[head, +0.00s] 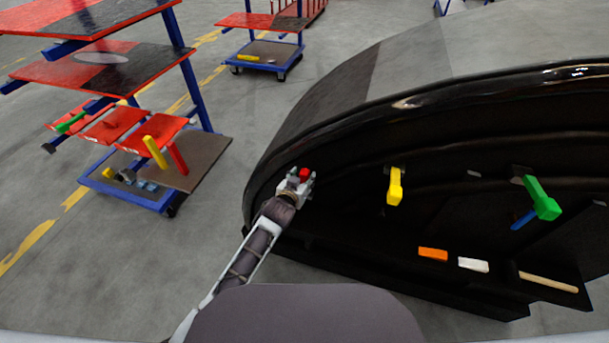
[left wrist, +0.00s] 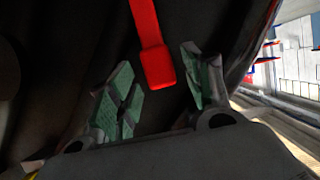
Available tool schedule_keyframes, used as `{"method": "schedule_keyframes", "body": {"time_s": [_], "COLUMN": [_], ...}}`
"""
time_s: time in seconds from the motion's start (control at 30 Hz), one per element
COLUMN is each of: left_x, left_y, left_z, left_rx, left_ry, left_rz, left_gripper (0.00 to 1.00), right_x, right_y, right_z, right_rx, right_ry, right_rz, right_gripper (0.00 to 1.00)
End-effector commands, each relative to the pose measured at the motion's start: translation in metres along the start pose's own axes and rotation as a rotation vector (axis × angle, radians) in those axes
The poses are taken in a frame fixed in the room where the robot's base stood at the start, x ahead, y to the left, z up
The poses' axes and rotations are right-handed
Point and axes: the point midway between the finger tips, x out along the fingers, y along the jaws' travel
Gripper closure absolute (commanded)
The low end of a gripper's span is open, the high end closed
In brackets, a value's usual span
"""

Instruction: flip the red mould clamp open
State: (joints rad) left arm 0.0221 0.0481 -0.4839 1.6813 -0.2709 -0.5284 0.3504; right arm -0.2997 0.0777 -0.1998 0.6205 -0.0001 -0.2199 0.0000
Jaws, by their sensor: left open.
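The red mould clamp (head: 304,173) sits on the inner wall of the black mould, near its left end in the head view. Only a small red part shows there beyond my left gripper (head: 298,182). In the left wrist view the red clamp (left wrist: 155,50) is a long bar with a thicker block at its lower end. That block is between the open green-padded fingers of my left gripper (left wrist: 160,88), with a gap visible on both sides. My right gripper is not in either view.
The black mould (head: 340,150) fills the right side. A yellow clamp (head: 394,187) and a green clamp (head: 542,198) are further right. An orange block (head: 433,254), a white block (head: 473,265) and a wooden stick (head: 548,282) lie on its ledge. A blue-framed cart (head: 130,190) stands left.

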Motion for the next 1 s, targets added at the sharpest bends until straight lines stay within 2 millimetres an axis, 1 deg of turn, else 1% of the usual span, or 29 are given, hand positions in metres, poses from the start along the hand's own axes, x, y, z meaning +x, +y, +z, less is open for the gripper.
{"method": "schedule_keyframes", "body": {"time_s": [0.2, 0.4, 0.8, 0.83, 0.87, 1.0], "left_x": [0.018, 0.028, 0.03, 0.03, 0.03, 0.03], "left_y": [0.0, 0.0, 0.0, 0.0, 0.0, 0.0], "left_z": [0.0, 0.001, 0.0, 0.0, 0.0, 0.0], "left_rx": [0.001, 0.001, 0.001, 0.001, 0.001, 0.001], "left_ry": [0.0, -0.001, 0.0, 0.0, 0.0, 0.0], "left_rz": [0.0, 0.0, 0.0, 0.0, 0.0, 0.0], "left_gripper": [0.5, 0.5, 0.5, 0.51, 0.55, 0.73], "right_x": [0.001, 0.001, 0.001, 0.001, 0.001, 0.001], "right_y": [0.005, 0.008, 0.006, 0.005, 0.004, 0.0], "right_z": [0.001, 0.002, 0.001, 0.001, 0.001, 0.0], "right_rx": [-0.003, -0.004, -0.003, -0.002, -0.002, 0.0], "right_ry": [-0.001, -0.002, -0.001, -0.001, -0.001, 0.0], "right_rz": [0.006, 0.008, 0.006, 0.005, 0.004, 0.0], "right_gripper": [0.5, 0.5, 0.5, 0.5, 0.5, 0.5]}}
